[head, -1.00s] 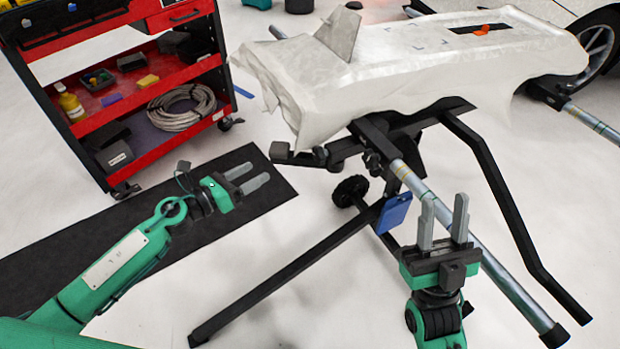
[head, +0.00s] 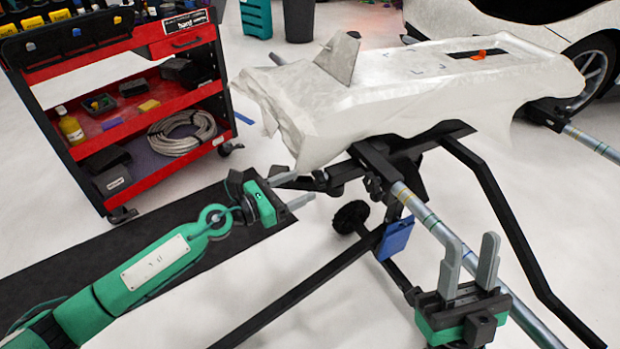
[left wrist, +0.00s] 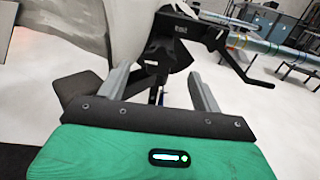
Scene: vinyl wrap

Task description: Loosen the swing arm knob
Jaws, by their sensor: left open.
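A white-covered panel (head: 430,85) lies on a black stand with swing arms and a grey tube. A round black ribbed knob (head: 351,217) shows low on the stand in the head view; I cannot tell if it is the swing arm knob. My left gripper (head: 304,186) is open and empty, left of this knob and near the black arm under the panel's left end. In the left wrist view, the black bracket (left wrist: 172,48) shows beyond the open fingers (left wrist: 160,85), with a black block (left wrist: 82,88) beside the left finger. My right gripper (head: 470,242) is open and empty, in front of the tube.
A red tool cart (head: 110,125) stands at the left. A black mat (head: 60,255) lies on the floor. A blue plate (head: 396,238) hangs by the stand. The grey tube (head: 430,220) and black legs (head: 510,220) cross the right side. A car (head: 590,60) stands behind right.

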